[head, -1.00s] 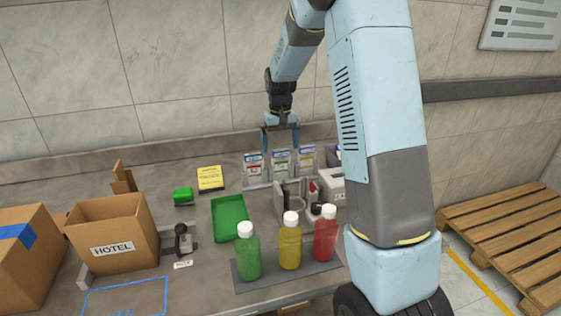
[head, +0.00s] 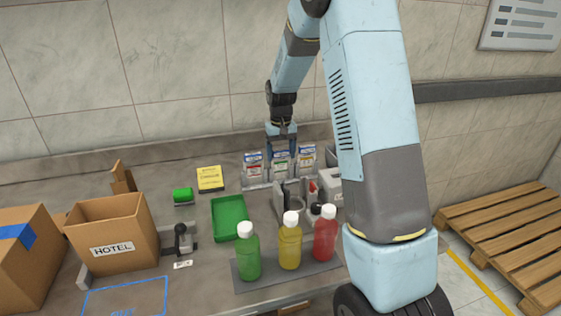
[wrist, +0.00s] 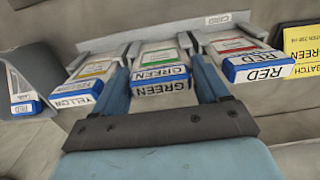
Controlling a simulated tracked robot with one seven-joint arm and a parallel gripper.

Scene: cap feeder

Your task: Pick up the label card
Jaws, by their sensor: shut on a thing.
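Three label cards stand in a row in a grey rack (head: 262,185) at the back of the bench. The red-marked one (head: 253,165) is on the left, the green-marked one (head: 280,168) in the middle, and the yellow-marked one (head: 307,157) on the right. My gripper (head: 281,150) is over the middle one. In the wrist view my gripper (wrist: 163,72) has a blue finger on each side of the card reading GREEN (wrist: 161,80) and is shut on it. The RED (wrist: 258,68) and YELLOW (wrist: 76,95) cards sit just outside the fingers. The green card's base still appears to be in the rack.
Green (head: 248,258), yellow (head: 290,247) and red (head: 325,240) bottles stand in front. A green tray (head: 229,219), a yellow BATCH card (head: 210,178) and a HOTEL box (head: 112,235) lie to the left. A grey fixture (head: 290,200) stands close before the rack.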

